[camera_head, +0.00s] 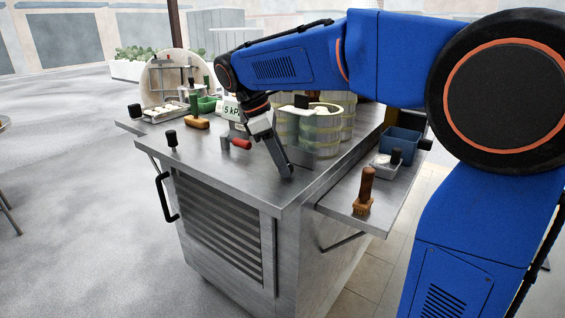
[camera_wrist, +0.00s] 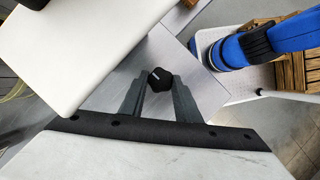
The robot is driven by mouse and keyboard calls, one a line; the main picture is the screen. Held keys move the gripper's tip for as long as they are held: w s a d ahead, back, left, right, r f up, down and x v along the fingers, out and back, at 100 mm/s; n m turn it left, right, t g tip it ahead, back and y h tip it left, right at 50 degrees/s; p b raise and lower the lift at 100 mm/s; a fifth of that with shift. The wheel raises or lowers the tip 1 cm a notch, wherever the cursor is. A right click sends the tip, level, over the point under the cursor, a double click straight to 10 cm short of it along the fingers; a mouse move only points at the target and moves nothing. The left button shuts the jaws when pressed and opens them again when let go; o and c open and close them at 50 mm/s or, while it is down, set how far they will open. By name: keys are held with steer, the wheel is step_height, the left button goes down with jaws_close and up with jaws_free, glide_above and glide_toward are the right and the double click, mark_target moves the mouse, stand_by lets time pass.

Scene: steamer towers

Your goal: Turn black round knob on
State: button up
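In the wrist view, a black round knob (camera_wrist: 160,79) with a short white mark on its face sits over a grey metal surface. It lies between and just beyond the two dark finger ends of my gripper (camera_wrist: 159,96). The fingers are apart, with gaps beside the knob, so my gripper is open and I see no contact. In the head view, my gripper (camera_head: 286,171) points down at the front part of the metal counter (camera_head: 225,178). The knob seen from the wrist is not clearly visible there and may be hidden behind the fingers.
Steamer baskets (camera_head: 320,132) stand behind my gripper. A red-handled tool (camera_head: 241,144) lies to its left. A wooden brush (camera_head: 363,195) and blue bin (camera_head: 401,142) occupy the right shelf. The counter's front left is mostly clear.

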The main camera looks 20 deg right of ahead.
steer(key=shift+m+g, duration=0.3)
steer(key=shift+m, duration=0.5)
steer(key=o, duration=1)
steer(key=shift+o, duration=0.2)
